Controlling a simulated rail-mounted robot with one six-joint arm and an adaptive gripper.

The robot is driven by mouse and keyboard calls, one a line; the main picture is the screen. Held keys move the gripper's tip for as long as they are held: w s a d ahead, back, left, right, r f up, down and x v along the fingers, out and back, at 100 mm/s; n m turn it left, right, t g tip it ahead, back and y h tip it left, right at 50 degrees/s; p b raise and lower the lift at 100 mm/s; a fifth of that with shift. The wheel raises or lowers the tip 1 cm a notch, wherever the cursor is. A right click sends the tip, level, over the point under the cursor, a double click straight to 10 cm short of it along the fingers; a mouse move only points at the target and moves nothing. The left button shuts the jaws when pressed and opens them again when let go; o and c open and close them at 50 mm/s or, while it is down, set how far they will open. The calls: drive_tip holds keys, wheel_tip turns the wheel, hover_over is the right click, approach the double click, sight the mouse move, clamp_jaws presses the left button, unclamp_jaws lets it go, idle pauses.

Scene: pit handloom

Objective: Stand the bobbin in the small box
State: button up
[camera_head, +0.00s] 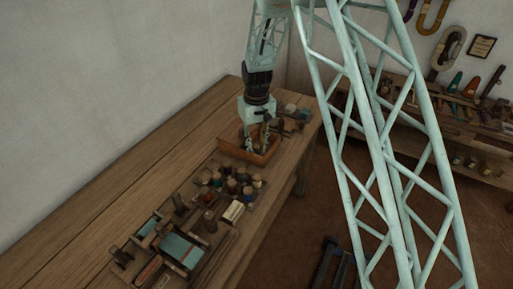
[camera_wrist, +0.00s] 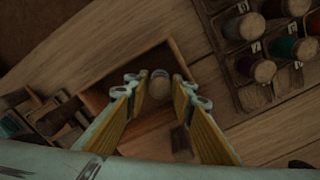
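The small box (camera_wrist: 86,99) is an open wooden tray with low walls; it also shows in the head view (camera_head: 237,153), on the bench. My gripper (camera_wrist: 161,84) points down into it, and its fingertips in the head view (camera_head: 256,143) are inside or just above the rim. The bobbin (camera_wrist: 159,82), with a pale brown round end, is between the yellow finger pads at the tips. The pads appear to close on both its sides. It looks roughly upright. Its lower end is hidden, so I cannot tell whether it touches the box floor.
A rack (camera_wrist: 230,65) of several coloured bobbins stands close to the box, also in the head view (camera_head: 229,185). Small wooden pieces (camera_wrist: 55,115) lie on the box's other side. A loom frame with teal cloth (camera_head: 183,250) is nearer on the bench. The bench's wall side is bare.

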sight(257, 145)
drive_tip(key=shift+r, duration=0.1)
wheel_tip(257, 145, up, 12)
drive_tip(key=p, duration=0.1)
idle(0.9)
drive_tip(key=shift+r, duration=0.1)
idle(0.7)
